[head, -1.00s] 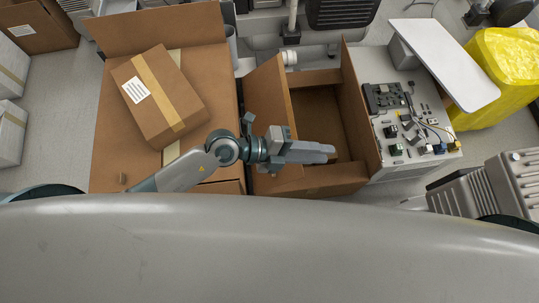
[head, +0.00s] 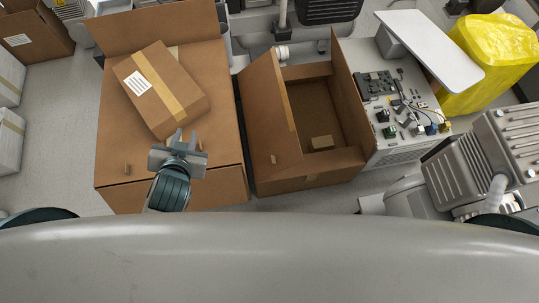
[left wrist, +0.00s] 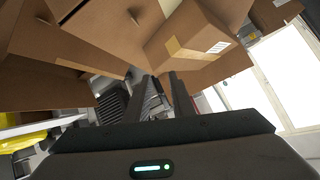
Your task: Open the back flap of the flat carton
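A wide brown carton (head: 112,140) stands at the left, its rear flap (head: 160,29) raised. A smaller taped carton (head: 190,102) with a white label lies on its top. An open carton (head: 310,185) stands beside it, its left flap (head: 268,95) and right flap (head: 348,90) raised. I cannot tell for sure which one is the flat carton. My left gripper (head: 184,137) is over the front part of the wide carton, near the smaller one, fingers apart and empty. The left wrist view shows its two fingers (left wrist: 160,84) apart, with the taped carton (left wrist: 192,38) beyond. My right gripper is out of view.
A grey ribbed machine (head: 485,160) stands at the lower right. A white unit with loose parts and wires (head: 405,110), a white panel (head: 430,45) and a yellow bag (head: 490,60) are at the right. Bare floor (head: 50,140) shows at the left.

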